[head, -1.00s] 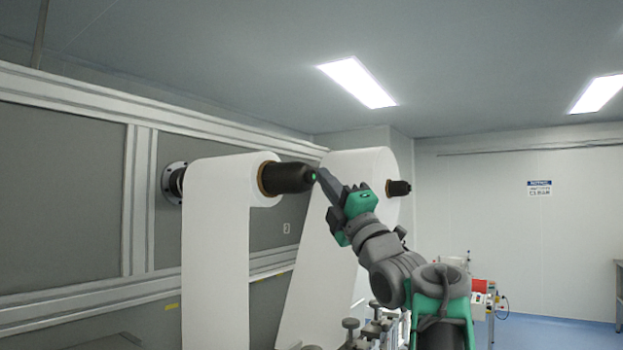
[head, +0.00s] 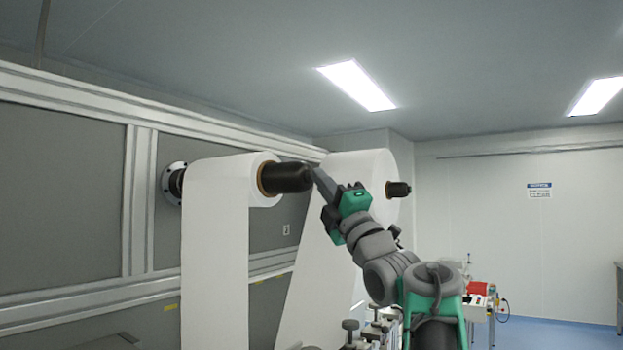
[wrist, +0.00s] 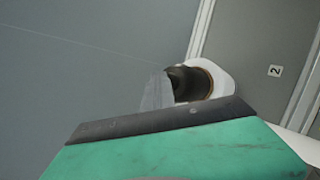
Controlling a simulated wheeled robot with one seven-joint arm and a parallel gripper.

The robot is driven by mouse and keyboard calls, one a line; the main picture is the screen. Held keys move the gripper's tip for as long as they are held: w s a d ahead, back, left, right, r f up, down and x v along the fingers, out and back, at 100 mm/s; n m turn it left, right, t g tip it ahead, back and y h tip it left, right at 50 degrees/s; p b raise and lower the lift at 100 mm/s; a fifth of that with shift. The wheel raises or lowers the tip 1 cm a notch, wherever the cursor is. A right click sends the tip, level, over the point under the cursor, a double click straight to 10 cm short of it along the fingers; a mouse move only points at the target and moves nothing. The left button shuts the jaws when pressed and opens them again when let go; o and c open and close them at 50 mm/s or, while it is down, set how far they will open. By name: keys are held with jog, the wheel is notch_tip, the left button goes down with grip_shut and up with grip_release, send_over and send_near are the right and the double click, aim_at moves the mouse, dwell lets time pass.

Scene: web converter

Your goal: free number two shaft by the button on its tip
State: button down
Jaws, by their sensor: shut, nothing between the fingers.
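The nearer dark shaft (head: 286,178) sticks out of a white web roll (head: 217,172) on the wall frame. A small plate marked 2 (wrist: 275,70) is on the panel beside it in the wrist view. My gripper (head: 318,174) is shut and empty, its fingertips at the shaft's free end. In the wrist view, the grey fingers (wrist: 158,92) overlap the edge of the dark shaft end (wrist: 190,82). I cannot tell whether they touch. The button on the tip is not visible now; the fingers cover that end.
A second white roll (head: 371,172) on another dark shaft (head: 398,189) stands behind my arm to the right. The web (head: 214,270) hangs down from the nearer roll. Metal machine parts (head: 371,333) are below. Open air lies right of my arm.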

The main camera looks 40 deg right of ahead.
jog(key=shift+s+d+b, duration=0.1)
jog(key=shift+s+b, duration=0.3)
jog(key=shift+b, duration=0.2)
jog(key=s, duration=0.2)
jog(key=s+d+b, duration=0.2)
jog(key=s, duration=0.1)
jog(key=shift+s, duration=0.3)
jog(key=shift+f, duration=0.1)
